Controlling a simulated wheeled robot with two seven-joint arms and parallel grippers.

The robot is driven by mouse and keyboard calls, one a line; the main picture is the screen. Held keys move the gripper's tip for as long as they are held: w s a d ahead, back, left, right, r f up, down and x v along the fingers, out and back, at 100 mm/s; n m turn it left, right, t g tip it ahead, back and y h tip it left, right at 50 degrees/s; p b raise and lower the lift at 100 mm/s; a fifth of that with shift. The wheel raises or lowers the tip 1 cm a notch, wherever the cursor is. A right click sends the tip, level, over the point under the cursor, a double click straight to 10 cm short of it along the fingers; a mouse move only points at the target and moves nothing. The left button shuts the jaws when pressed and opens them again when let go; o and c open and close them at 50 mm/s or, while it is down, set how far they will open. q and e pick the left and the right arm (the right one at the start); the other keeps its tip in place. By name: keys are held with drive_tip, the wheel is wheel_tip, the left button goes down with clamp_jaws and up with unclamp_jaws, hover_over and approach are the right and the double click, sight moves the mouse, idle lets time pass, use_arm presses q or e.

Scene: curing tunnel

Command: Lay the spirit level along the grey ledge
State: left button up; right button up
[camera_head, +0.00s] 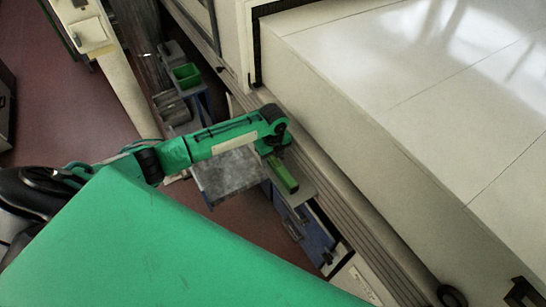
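My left arm comes in from the left, and its wrist and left gripper (283,174) hang beside the long machine housing. A short green bar-like part shows at the gripper end. I cannot tell whether it is the spirit level or part of the gripper, and the fingertips are not clear. A ridged grey ledge (352,212) runs diagonally along the foot of the pale housing, just right of the gripper. I cannot tell if the gripper touches anything. No separate spirit level can be made out. My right gripper is not in view.
The large pale housing (440,110) fills the right side. A grey flat top (227,176) lies beneath my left forearm, with blue cabinets (312,236) beside it. A green bin (186,75) stands farther back. Reddish floor (70,120) is open at the left.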

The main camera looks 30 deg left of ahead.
sight(273, 158)
use_arm(q)
drive_tip(key=shift+r, duration=0.1)
wheel_tip(273, 158, up, 12)
drive_tip(key=b, duration=0.1)
drive_tip(key=shift+b, duration=0.35)
idle(0.5)
